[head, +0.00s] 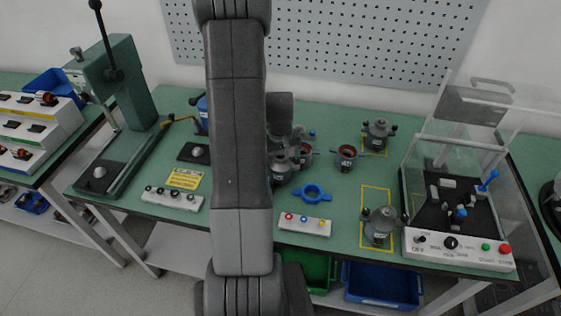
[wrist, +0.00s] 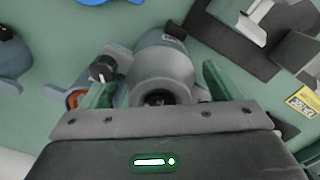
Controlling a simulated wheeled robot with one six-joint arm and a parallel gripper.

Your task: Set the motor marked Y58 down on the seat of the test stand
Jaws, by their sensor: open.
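My gripper (wrist: 158,84) is open in the wrist view, its two green fingers on either side of a grey motor (wrist: 160,68). Its label is not readable, so I cannot tell whether it is Y58. In the head view my arm hides much of the gripper, above a cluster with a grey motor (head: 281,170). Other grey motors stand at the back right (head: 377,133) and front right (head: 381,224) in yellow outlines; their marks are too small to read. The test stand (head: 459,247) is at right, with a dark bed, grey blocks and blue-handled parts; its clear guard looks raised.
A button box (head: 304,224) stands at the front edge. A green press (head: 124,95) is at left. Bins (head: 382,285) sit below.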

